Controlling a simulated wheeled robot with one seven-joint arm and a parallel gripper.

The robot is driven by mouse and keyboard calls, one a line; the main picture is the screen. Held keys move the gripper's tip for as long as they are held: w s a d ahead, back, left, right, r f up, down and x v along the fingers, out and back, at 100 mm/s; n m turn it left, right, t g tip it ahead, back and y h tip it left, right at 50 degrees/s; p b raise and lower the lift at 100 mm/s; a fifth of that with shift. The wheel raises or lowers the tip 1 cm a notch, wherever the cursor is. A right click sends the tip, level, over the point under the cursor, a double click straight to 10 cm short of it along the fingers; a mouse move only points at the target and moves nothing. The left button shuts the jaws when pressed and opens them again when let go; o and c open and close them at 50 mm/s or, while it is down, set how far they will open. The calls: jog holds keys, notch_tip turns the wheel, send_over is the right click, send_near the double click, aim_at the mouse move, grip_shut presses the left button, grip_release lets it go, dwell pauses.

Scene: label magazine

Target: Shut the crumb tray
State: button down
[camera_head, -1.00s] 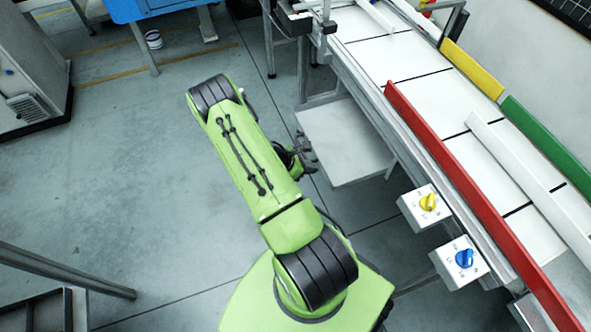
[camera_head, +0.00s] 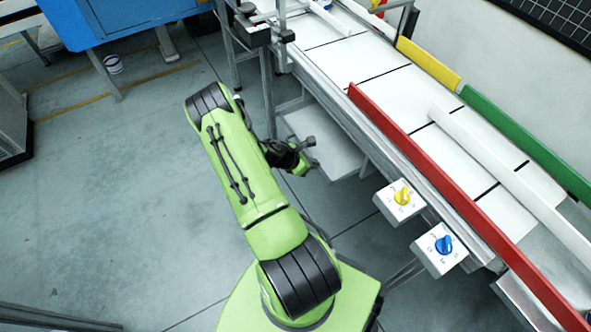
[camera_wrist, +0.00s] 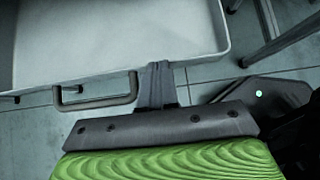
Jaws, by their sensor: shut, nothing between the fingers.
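The crumb tray (camera_head: 327,150), a shallow grey-white tray, sticks partly out from under the conveyor. In the wrist view its rim and floor (camera_wrist: 110,35) fill the upper left, with a dark bar handle (camera_wrist: 97,104) on its front wall. My gripper (camera_head: 309,155) is at the tray's front side. In the wrist view my gripper's fingers (camera_wrist: 158,68) are shut with nothing between them. Their tips overlap the front wall just right of the handle; they look in contact, but I cannot be sure. The tray's rear is hidden under the conveyor.
The conveyor (camera_head: 385,75) with a red side rail (camera_head: 430,175) runs above the tray. Switch boxes with a yellow knob (camera_head: 402,196) and a blue knob (camera_head: 444,244) hang on its near side. A blue machine (camera_head: 125,20) stands at the back left.

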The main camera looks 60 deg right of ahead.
aim_at(333, 161)
jog(key=s+d, duration=0.1)
jog(key=d, duration=0.1)
jog(key=s+d, duration=0.2)
jog(key=d, duration=0.1)
jog(key=s+d, duration=0.1)
jog(key=d, duration=0.2)
jog(key=shift+s, duration=0.35)
jog(key=shift+a, duration=0.1)
jog(key=shift+w, duration=0.1)
